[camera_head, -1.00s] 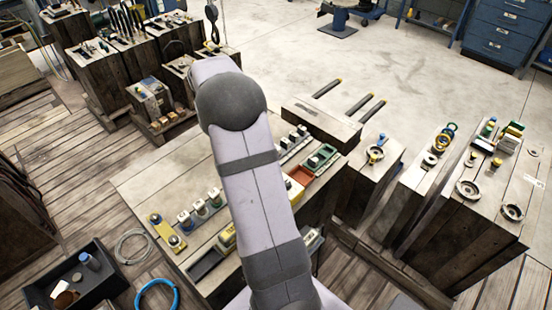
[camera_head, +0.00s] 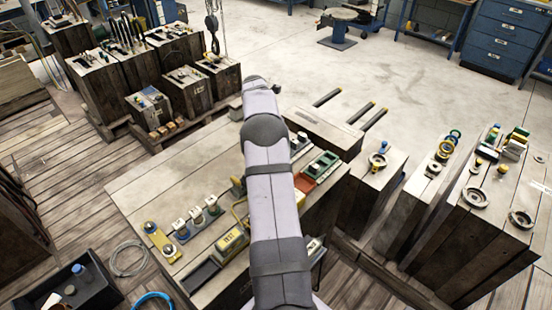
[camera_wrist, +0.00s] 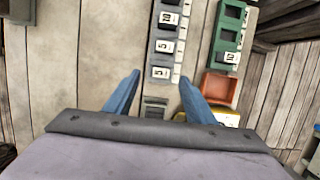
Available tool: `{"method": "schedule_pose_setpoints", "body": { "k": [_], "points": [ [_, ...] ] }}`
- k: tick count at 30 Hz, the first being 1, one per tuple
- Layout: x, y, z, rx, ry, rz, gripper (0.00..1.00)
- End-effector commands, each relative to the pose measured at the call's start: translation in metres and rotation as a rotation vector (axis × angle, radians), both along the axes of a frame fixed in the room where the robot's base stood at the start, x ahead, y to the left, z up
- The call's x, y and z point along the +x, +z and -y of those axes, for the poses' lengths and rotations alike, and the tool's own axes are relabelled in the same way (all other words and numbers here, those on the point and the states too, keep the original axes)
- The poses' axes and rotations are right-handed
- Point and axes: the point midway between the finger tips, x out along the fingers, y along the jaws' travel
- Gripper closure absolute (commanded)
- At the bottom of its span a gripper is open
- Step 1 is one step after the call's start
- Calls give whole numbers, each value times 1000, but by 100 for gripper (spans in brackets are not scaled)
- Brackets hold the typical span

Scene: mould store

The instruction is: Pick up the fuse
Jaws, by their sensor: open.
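In the wrist view my gripper (camera_wrist: 159,78) is open, its two blue fingers apart and nothing visibly held. A dark strip (camera_wrist: 164,45) runs up the picture ahead of the fingers, carrying several small grey fuse-like blocks (camera_wrist: 162,72) with white labels reading 10 and 5. Its nearest part (camera_wrist: 155,108) lies between the fingers in the picture. A green holder (camera_wrist: 231,40) with a pale label stands to the right. I cannot tell which piece is the fuse. In the head view my arm hides the gripper and part of the bench.
A red tray (camera_wrist: 221,88) and a yellow part (camera_wrist: 228,117) lie right of the fingers. On the wooden bench (camera_head: 150,185) stand several small posts (camera_head: 196,216) and a yellow block (camera_head: 232,240). Its far left top is clear. A dark bin (camera_head: 75,285) stands at lower left.

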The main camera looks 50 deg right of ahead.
Motion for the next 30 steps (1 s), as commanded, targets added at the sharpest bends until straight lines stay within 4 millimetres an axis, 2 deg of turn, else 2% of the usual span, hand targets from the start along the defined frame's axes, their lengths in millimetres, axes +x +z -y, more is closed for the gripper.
{"method": "schedule_pose_setpoints", "body": {
  "k": [8, 18, 28, 29, 30],
  "points": [
    [-1, -9, 1, 1, -1, -2, 50],
    [-3, -48, 8, 1, 0, -1, 50],
    [-3, -54, 10, -1, -1, 1, 50],
    [-3, -54, 10, -1, -1, 1, 52],
    [-3, -54, 10, -1, -1, 1, 62]
  ]
}}
